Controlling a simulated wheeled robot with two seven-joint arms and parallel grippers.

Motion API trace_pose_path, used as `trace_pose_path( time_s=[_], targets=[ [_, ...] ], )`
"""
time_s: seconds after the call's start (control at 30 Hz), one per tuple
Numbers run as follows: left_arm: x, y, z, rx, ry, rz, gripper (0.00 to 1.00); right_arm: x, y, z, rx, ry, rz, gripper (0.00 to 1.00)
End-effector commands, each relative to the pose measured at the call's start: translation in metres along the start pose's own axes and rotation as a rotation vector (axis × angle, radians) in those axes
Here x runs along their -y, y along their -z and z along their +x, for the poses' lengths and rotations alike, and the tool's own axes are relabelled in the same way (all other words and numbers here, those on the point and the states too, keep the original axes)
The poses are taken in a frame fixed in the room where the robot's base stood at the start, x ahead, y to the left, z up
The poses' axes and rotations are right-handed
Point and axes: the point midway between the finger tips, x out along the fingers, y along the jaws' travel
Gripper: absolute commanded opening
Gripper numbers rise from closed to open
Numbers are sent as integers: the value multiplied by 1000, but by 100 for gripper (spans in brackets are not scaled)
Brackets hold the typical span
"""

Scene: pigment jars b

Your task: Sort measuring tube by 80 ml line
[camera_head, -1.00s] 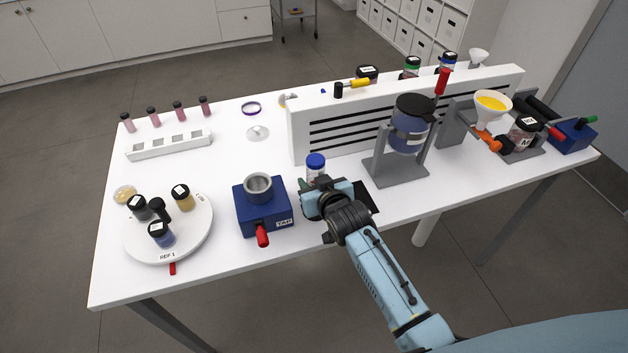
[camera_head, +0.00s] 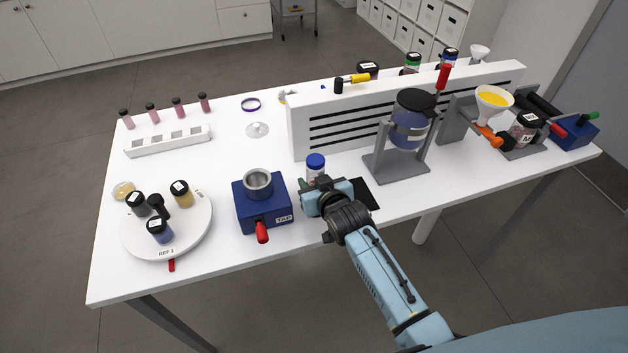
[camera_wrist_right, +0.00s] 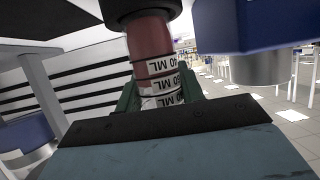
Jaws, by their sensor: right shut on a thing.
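My right gripper (camera_head: 314,186) is shut on a measuring tube with a blue cap (camera_head: 316,161), at the front middle of the table. In the right wrist view the tube (camera_wrist_right: 150,48) stands between the green fingers (camera_wrist_right: 155,98). Its lower part looks reddish, and white bands with ML marks circle it; I cannot read every number surely. Whether the tube touches the table is hidden. A white rack (camera_head: 140,148) with several square slots stands at the back left. My left gripper is not in view.
Left of the gripper is a blue TAP block (camera_head: 270,218) with a metal cup (camera_head: 258,182). Further left is a round REF 1 tray (camera_head: 190,238) with jars. A slotted white wall (camera_head: 303,133) and a grey stand (camera_head: 400,172) are behind. Several pink tubes (camera_head: 178,110) stand behind the rack.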

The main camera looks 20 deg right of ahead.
Motion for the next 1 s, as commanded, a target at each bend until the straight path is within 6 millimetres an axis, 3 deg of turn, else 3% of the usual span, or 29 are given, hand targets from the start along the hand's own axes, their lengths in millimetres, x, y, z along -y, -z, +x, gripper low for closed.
trace_pose_path(
  time_s=[0.87,0.9,1.0],
  targets=[
    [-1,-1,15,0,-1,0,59,0,-20,9,-1,0,0,9],
    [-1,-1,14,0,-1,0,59,0,-19,8,-1,0,0,43],
    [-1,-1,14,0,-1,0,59,0,-19,8,-1,0,0,57]
  ],
)
